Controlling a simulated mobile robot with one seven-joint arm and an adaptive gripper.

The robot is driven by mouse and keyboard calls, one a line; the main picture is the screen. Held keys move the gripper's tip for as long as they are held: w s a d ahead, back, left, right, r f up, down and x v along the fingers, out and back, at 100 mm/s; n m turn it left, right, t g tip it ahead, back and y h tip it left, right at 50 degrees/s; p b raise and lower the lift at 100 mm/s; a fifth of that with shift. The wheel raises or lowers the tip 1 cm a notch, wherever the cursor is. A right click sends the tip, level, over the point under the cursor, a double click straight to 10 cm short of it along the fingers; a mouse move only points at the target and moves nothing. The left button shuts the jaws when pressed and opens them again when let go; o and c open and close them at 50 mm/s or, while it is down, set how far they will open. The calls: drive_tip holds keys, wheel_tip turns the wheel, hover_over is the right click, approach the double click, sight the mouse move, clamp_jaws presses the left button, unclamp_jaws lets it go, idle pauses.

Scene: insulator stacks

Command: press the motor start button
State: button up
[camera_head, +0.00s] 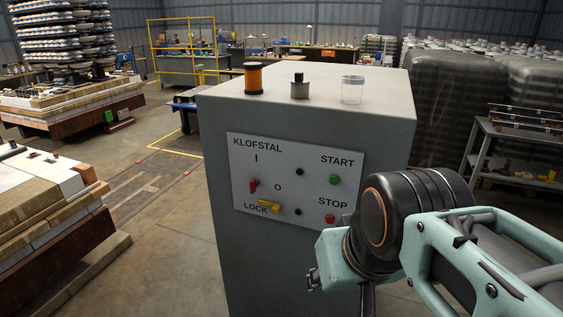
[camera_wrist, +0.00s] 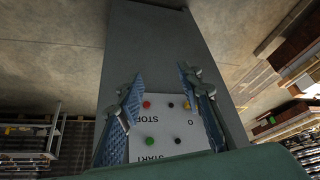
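The grey cabinet (camera_head: 315,130) carries a white panel (camera_head: 242,150) marked KLOFSTAL. The green START button (camera_head: 335,179) is at the panel's upper right, above the red STOP button (camera_head: 329,218). In the wrist view the panel appears upside down, with the green button (camera_wrist: 149,141) and red button (camera_wrist: 147,104) between my fingers. My gripper (camera_wrist: 163,92) is open and empty, its two blue-grey pads wide apart, facing the panel. I cannot tell the exact gap to it. In the head view my wrist is right of the panel; the fingers are mostly hidden.
The panel also holds a red switch (camera_head: 253,186), a yellow LOCK handle (camera_head: 270,207) and black knobs. An orange spool (camera_head: 253,78), a small metal cylinder (camera_head: 300,88) and a clear jar (camera_head: 352,91) stand on the cabinet.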

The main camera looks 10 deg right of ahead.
idle(0.3)
clamp_jaws()
idle(1.3)
